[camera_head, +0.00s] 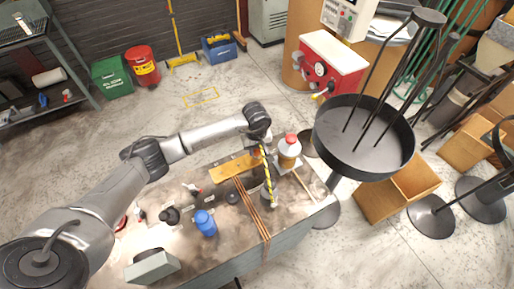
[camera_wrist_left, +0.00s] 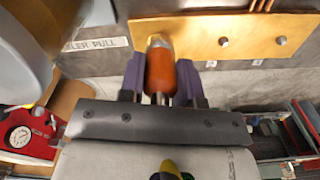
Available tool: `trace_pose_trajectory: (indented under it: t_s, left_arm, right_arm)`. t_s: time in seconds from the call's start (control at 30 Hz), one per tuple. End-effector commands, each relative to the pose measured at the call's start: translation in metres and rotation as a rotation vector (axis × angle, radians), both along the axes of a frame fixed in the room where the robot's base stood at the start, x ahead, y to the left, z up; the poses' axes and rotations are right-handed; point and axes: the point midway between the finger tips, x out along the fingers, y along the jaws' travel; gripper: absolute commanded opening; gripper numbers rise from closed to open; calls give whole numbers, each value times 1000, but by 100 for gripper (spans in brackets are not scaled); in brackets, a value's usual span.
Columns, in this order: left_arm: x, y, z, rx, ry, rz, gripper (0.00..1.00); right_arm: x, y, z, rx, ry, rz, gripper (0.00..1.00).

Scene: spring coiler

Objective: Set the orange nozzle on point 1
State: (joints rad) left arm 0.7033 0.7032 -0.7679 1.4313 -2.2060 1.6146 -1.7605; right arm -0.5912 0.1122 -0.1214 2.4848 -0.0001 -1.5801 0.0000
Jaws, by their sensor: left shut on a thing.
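The orange nozzle (camera_wrist_left: 160,72) is between the two purple fingers of my left gripper (camera_wrist_left: 160,80) in the left wrist view. The gripper is shut on it. The nozzle's pale tip overlaps the edge of an orange-yellow plate (camera_wrist_left: 190,27); I cannot tell whether they touch. The plate behind the nozzle is hidden, and point 1 cannot be made out. In the head view the plate (camera_head: 232,168) lies on the workbench, beside my left wrist. My right gripper is not in view.
A white bottle with a red cap (camera_head: 289,152) stands close right of my left wrist. A yellow-black striped bar (camera_head: 268,178), copper rods (camera_head: 250,208) and a blue bottle (camera_head: 205,222) are on the bench (camera_head: 225,250). A round black tray (camera_head: 365,145) stands farther right.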

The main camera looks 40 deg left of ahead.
Motion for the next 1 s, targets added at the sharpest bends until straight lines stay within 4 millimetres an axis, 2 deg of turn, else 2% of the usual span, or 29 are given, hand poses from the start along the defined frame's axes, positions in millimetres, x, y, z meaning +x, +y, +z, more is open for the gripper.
trace_pose_trajectory:
  t_s: [0.1,0.13,0.43,0.77,1.0]
  left_arm:
    - [1,0,-5,-1,-4,0,0]
    - [1,0,-5,-1,-5,0,32]
    - [1,0,-6,-2,-4,0,61]
    - [0,0,-6,0,-2,0,61]
    - [1,2,12,-1,-4,5,61]
  right_arm:
    - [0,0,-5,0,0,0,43]
    - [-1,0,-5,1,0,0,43]
    - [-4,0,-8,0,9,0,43]
    - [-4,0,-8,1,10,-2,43]
    - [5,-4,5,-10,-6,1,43]
